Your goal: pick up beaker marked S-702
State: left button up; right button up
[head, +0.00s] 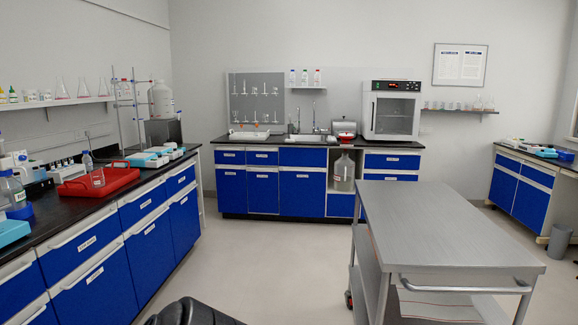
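No marking S-702 can be read at this distance, so I cannot tell which vessel bears it. A clear glass beaker (98,179) stands in a red tray (116,179) on the left counter. Small glass vessels (458,106) line a wall shelf at the back right, too small to tell apart. Conical flasks (83,88) stand on the left wall shelf. Neither of my grippers is in view.
The left counter (42,224) is crowded with instruments and bottles. A bare steel cart (440,222) stands at right. The back counter holds a sink (308,138) and an oven (391,112). The floor (275,262) between left counter and cart is clear.

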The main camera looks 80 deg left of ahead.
aim_at(96, 176)
jog(key=u, duration=4.3)
jog(key=k, duration=0.6)
jog(key=z, duration=0.55)
jog(key=i, duration=1.15)
jog(key=z, duration=0.95)
jog(key=i, duration=2.05)
jog(key=u, duration=1.45)
jog(key=i, duration=0.95)
jog(key=u, duration=1.05)
